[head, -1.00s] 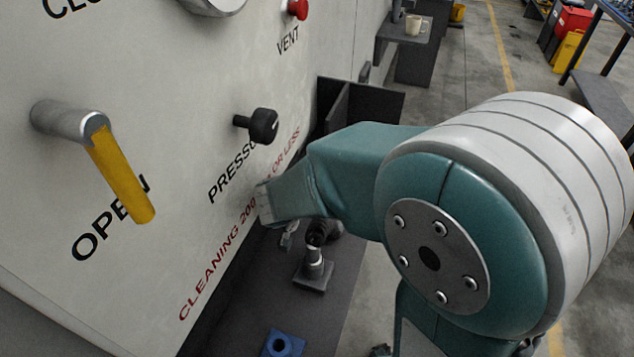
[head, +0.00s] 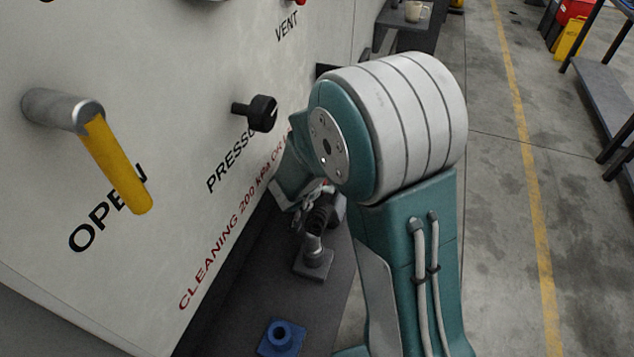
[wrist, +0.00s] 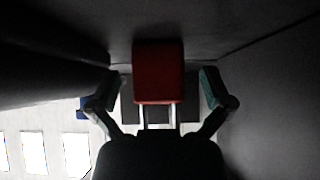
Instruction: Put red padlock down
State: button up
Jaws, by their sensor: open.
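In the wrist view the red padlock (wrist: 158,70) is in the middle, its red body away from me and its two pale shackle legs towards my gripper. My gripper (wrist: 160,84) is open. One finger stands on each side of the padlock, with a visible gap on both sides. Dark surfaces surround the padlock; I cannot tell exactly what bears it. In the head view my arm covers much of the gripper area, and the padlock cannot be clearly made out there.
A pale panel (head: 190,255) fills the left, with a yellow-gripped handle (head: 118,165) and a black knob (head: 262,113). On the dark shelf (head: 240,315) below stand a grey stand-like part (head: 314,262) and a blue block (head: 282,338). Open floor (head: 500,230) lies right.

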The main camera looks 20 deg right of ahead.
jog(key=shift+w+d+f, duration=0.2)
jog(key=shift+w+f, duration=0.1)
jog(key=shift+f, duration=0.05)
jog(key=c, duration=1.3)
jog(key=shift+s+d+r, duration=0.15)
jog(key=shift+r, duration=0.25)
jog(key=r, duration=0.6)
jog(key=shift+s+d+r, duration=0.2)
jog(key=shift+d, duration=0.15)
jog(key=s+d, duration=0.3)
jog(key=d, duration=0.2)
jog(key=s+d, duration=0.4)
jog(key=d, duration=0.1)
jog(key=s+d, duration=0.3)
jog(key=d, duration=0.2)
jog(key=shift+s+d+f, duration=0.1)
jog(key=shift+s+d, duration=0.1)
jog(key=shift+d, duration=0.1)
